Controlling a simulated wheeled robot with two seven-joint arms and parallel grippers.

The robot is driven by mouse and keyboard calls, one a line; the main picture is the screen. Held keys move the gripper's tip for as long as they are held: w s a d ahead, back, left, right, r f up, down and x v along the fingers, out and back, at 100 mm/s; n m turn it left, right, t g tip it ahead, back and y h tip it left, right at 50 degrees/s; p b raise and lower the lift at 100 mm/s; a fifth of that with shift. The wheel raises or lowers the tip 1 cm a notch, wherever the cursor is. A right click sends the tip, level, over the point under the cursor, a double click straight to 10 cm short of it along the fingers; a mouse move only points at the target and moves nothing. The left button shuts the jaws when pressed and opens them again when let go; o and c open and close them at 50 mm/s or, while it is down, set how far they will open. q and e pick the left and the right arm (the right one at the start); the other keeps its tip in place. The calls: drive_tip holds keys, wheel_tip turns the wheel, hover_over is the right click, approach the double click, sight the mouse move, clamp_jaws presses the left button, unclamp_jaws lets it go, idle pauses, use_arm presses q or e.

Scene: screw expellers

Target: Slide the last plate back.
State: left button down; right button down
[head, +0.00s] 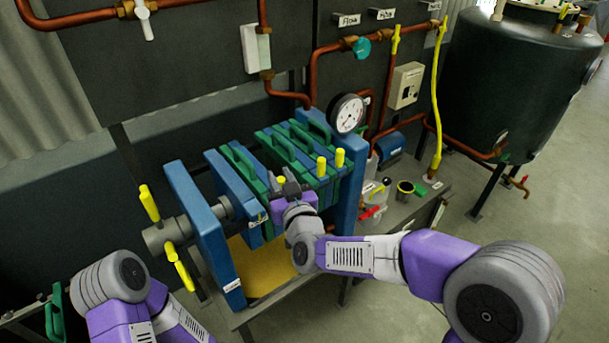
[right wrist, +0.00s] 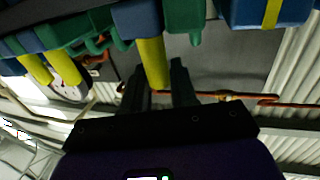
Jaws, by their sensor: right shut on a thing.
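The filter press holds a stack of upright blue and green plates (head: 300,150), with green grips on top and yellow handles (head: 321,167) on the near side. To their left are a green plate (head: 243,160) and a thick blue plate (head: 229,185). My right gripper (head: 291,186) is at the near side of the stack, left of the two clear yellow handles. In the right wrist view its fingers (right wrist: 159,84) close around a yellow handle (right wrist: 151,62) under a blue plate (right wrist: 137,20). My left gripper is out of view; only its arm shows.
A blue end frame (head: 197,225) with yellow bars stands left, above a yellow tray (head: 258,265). A gauge (head: 348,114), copper pipes (head: 311,70) and small containers (head: 375,193) are close behind and right. A dark tank (head: 515,80) stands far right. Floor at the front right is clear.

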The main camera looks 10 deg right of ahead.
drive_tip(key=shift+a, duration=0.1)
drive_tip(key=c, duration=1)
unclamp_jaws()
drive_tip(key=shift+c, duration=0.2)
drive_tip(key=shift+s, duration=0.15)
drive_tip(key=v, duration=0.7)
drive_tip(key=shift+s+p, duration=0.2)
drive_tip(key=shift+p, duration=0.15)
